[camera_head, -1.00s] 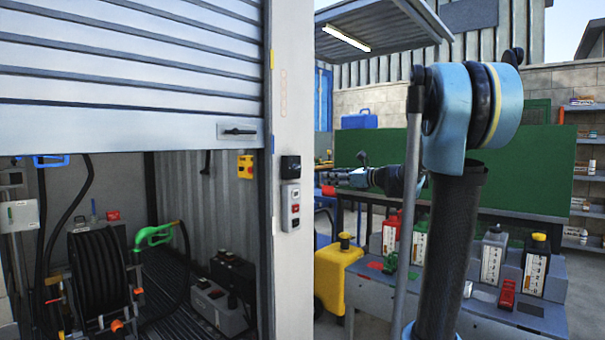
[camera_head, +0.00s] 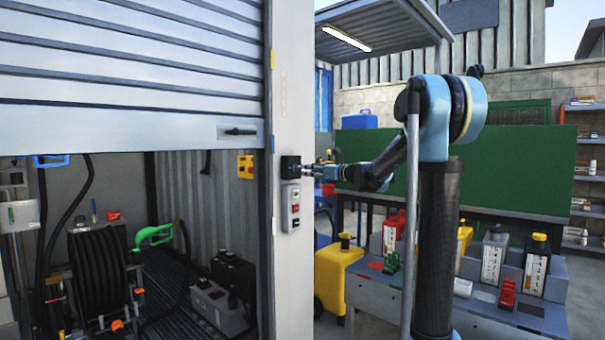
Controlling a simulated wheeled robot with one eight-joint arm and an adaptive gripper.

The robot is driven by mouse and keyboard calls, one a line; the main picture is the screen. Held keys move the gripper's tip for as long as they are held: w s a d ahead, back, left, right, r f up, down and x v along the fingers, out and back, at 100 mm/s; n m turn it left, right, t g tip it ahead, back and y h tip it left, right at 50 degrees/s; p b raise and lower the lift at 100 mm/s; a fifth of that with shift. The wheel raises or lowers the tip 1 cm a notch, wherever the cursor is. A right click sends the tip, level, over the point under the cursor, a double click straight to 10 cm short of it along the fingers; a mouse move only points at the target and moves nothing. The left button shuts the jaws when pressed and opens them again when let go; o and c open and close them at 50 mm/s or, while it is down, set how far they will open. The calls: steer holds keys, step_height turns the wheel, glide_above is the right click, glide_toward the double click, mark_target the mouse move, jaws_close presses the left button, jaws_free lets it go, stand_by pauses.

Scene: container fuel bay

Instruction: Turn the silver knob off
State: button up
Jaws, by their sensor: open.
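A small black box (camera_head: 290,166) is fixed on the pale door post, above a grey control panel (camera_head: 291,207) with a red part. I cannot clearly make out a silver knob; a small pale detail shows on the black box, too small to identify. My gripper (camera_head: 310,169) reaches in from the right at the height of the black box, with its tips close to the box's right side. I cannot tell whether they touch it. The jaws are small in the view but look open and empty.
The pale post (camera_head: 294,100) stands beside a part-raised roller shutter (camera_head: 130,80). A hose reel (camera_head: 100,265) and a green nozzle (camera_head: 153,234) are inside the bay. A yellow container (camera_head: 338,278) and a bench with several cans stand below my arm.

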mark_target(300, 169)
steer(key=shift+x, duration=2.75)
jaws_close()
